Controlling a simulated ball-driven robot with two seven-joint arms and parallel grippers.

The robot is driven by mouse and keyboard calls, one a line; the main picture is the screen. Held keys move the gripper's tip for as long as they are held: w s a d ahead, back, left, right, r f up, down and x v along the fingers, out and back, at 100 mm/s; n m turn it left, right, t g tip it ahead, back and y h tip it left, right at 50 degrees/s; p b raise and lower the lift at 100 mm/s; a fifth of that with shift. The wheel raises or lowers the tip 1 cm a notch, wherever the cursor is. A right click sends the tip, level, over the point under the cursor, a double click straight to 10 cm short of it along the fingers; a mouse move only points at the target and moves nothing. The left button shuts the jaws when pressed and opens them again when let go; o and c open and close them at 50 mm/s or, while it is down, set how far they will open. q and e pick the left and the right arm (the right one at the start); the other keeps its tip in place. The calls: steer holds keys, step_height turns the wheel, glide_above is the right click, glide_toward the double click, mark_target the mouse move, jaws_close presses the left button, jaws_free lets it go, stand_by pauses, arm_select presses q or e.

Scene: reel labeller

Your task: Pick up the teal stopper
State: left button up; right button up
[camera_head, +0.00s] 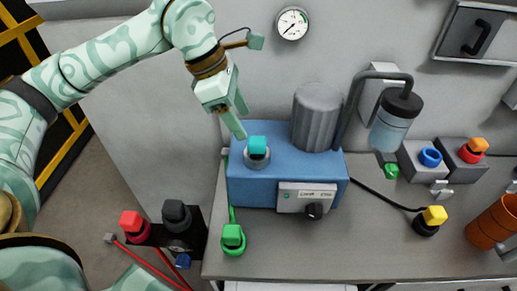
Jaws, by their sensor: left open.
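My right gripper is not in view.
A grey ribbed cylinder (317,117) and a bent pipe with a bottle (391,123) stand right of the stopper. Green (233,236), yellow (434,215), red (132,222) and orange (478,145) caps are spread around. The bench (300,250) is clear in front of the machine.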

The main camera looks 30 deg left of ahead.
mark_target(256, 140)
arm_select(q)
steer(key=x, duration=0.2)
steer(key=b+x, duration=0.1)
steer(key=x, duration=0.5)
steer(key=shift+w+d, duration=0.1)
steer(key=shift+w, duration=0.3)
steer(key=c, duration=1.2)
